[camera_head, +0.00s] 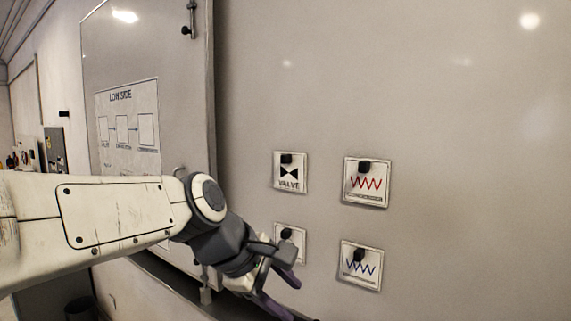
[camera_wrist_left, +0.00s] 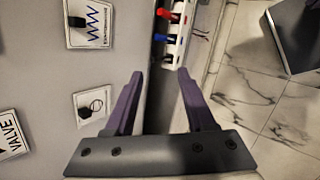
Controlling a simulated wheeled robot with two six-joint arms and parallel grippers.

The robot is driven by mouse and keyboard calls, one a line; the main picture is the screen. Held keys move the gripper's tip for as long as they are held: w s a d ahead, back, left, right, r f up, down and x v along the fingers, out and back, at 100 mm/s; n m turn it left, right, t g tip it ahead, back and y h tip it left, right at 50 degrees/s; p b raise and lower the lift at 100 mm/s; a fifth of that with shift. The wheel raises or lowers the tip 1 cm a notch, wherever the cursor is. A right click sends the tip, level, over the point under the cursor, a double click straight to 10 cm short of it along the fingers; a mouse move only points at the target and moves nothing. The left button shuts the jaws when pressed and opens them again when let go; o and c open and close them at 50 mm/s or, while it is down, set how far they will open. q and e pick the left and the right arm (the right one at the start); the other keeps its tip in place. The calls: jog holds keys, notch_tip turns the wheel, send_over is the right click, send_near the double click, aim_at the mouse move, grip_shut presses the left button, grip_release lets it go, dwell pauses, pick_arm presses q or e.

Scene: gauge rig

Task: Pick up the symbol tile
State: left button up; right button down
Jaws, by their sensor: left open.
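Several square symbol tiles with black knobs are on the grey board. The valve tile (camera_head: 289,183) is upper left, the red zigzag tile (camera_head: 366,196) upper right and the blue zigzag tile (camera_head: 349,274) lower right. A circle tile (camera_head: 299,236) at lower left is partly hidden by my left gripper (camera_head: 292,293). In the left wrist view the blue zigzag tile (camera_wrist_left: 99,14), circle tile (camera_wrist_left: 103,97) and valve tile (camera_wrist_left: 10,147) lie left of the fingers. My left gripper (camera_wrist_left: 160,74) is open and empty, its purple fingers apart, beside the circle tile. My right gripper is not visible.
A hinged panel (camera_head: 150,60) with a "LOW SIDE" diagram (camera_head: 128,125) stands left of the tiles. A ledge (camera_wrist_left: 168,60) with red and blue items runs along the board's lower edge. The board right of the tiles is bare. A dark bin (camera_head: 80,309) stands at lower left.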

pick_arm(q)
jog(key=w+a+r+n+t+h, duration=0.1)
jog(key=w+a+r+n+t, duration=0.2)
jog(key=w+r+n, duration=0.7)
jog(key=n+t+p, duration=0.2)
jog(key=n+t, duration=0.1)
jog(key=n, duration=0.3)
send_near(283, 162)
jog(key=shift+h, duration=0.4)
jog(key=p+x, duration=0.3)
jog(key=x, duration=0.4)
jog(key=shift+w+f, duration=0.25)
jog(key=shift+w, duration=0.05)
jog(key=shift+w+d+f, duration=0.2)
jog(key=shift+w+f, duration=0.05)
jog(key=shift+w, duration=0.15)
grip_shut()
